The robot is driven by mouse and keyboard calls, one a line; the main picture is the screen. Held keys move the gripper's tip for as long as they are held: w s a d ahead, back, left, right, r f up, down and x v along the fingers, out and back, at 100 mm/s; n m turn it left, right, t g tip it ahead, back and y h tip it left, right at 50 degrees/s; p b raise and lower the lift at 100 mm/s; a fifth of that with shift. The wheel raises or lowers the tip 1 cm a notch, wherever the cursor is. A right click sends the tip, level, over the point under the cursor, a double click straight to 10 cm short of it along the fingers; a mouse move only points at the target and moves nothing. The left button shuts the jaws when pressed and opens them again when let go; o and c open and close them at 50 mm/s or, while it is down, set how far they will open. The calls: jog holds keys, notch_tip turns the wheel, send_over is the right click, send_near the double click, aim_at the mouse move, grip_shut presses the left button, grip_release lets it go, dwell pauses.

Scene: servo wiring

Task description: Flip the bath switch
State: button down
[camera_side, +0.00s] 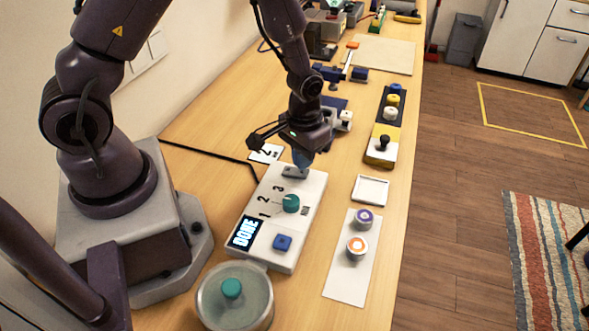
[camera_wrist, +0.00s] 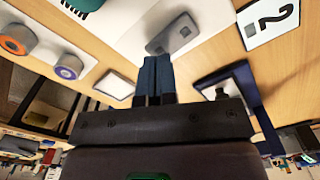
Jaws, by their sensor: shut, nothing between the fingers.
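A white control box (camera_side: 262,252) lies on the table in front of my base. It carries a lit display (camera_side: 244,232) reading "DONE", a teal knob (camera_side: 291,203) by the numbers 1, 2 and 3, a blue button (camera_side: 282,242) and a grey switch plate (camera_side: 294,173) at its far end. The grey plate also shows in the wrist view (camera_wrist: 172,33), with a small dark part on it. My gripper (camera_side: 302,161) is shut and empty, its blue fingertips pointing down over this plate. In the wrist view the closed fingers (camera_wrist: 155,70) stand just beside it. I cannot tell whether they touch.
A glass pot (camera_side: 235,305) with a teal knob stands near the front. A white strip with orange (camera_side: 357,246) and purple (camera_side: 364,217) round pieces lies right of the box. A white square tray (camera_side: 370,190) and a knobbed board (camera_side: 380,148) lie beyond. A "2" card (camera_side: 266,153) lies behind.

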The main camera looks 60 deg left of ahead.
jog(key=shift+f, duration=1.05)
dwell(0.4)
jog(key=shift+r, duration=3.55)
jog(key=s+g, duration=0.1)
jog(key=s, duration=0.1)
notch_tip(320, 180, up, 13)
jog(key=m+t, duration=0.2)
send_over(303, 172)
jog(key=s+d, duration=0.1)
jog(key=s, duration=0.6)
jog(key=s+r+m+t, duration=0.1)
jog(key=s+r+t, duration=0.3)
jog(key=r, duration=0.7)
jog(key=shift+s+d+t, duration=0.3)
jog(key=shift+s+d, duration=0.1)
jog(key=shift+s, duration=0.8)
